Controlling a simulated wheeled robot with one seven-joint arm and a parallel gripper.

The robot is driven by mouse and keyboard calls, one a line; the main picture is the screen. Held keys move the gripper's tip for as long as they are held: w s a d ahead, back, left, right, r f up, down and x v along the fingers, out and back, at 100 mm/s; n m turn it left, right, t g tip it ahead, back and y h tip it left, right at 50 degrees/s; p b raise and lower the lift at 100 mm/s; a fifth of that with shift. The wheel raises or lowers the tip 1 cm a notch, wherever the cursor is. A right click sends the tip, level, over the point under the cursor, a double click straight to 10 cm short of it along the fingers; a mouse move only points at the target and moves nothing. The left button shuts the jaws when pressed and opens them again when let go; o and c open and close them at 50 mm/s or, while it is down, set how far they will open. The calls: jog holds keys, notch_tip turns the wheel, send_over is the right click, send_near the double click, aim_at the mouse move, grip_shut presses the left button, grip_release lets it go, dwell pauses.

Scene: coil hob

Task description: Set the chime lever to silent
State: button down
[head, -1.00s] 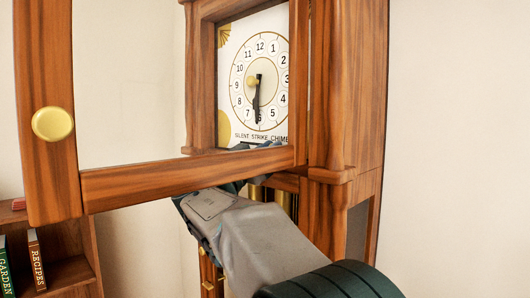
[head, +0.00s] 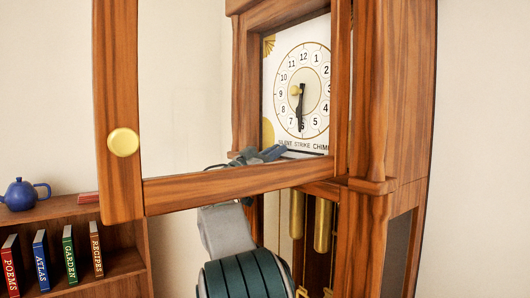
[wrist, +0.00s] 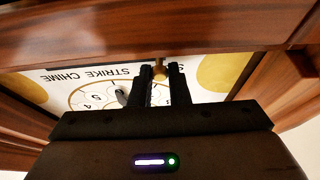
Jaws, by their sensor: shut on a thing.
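The clock dial (head: 290,110) carries the words SILENT STRIKE CHIME along its bottom edge. The wrist view shows these words upside down. A small brass lever knob (wrist: 159,68) sits at this edge, between the fingertips of my gripper (wrist: 161,75). The fingers are shut on it and partly cover the word SILENT, with STRIKE and CHIME clear to the left. In the head view my gripper (head: 270,154) reaches in behind the open door's lower rail, its tips under SILENT. The knob is hidden there.
The glazed door's wooden frame (head: 235,183) stands open across my arm, with a brass knob (head: 123,142). Brass weights (head: 323,225) hang below the dial. A bookshelf (head: 120,262) with several books and a blue teapot (head: 22,194) stands at left.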

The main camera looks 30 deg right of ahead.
jog(key=shift+w+a+r+t, duration=0.1)
jog(key=shift+r+t, duration=0.15)
jog(key=shift+t, duration=0.05)
jog(key=c, duration=1.5)
grip_release()
jog(key=shift+w, duration=0.15)
jog(key=shift+o, duration=0.6)
jog(key=shift+w+f, duration=0.15)
jog(key=shift+f, duration=0.1)
jog(key=shift+a+f, duration=0.15)
jog(key=shift+a, duration=0.2)
jog(key=b+v, duration=0.3)
jog(key=v, duration=1)
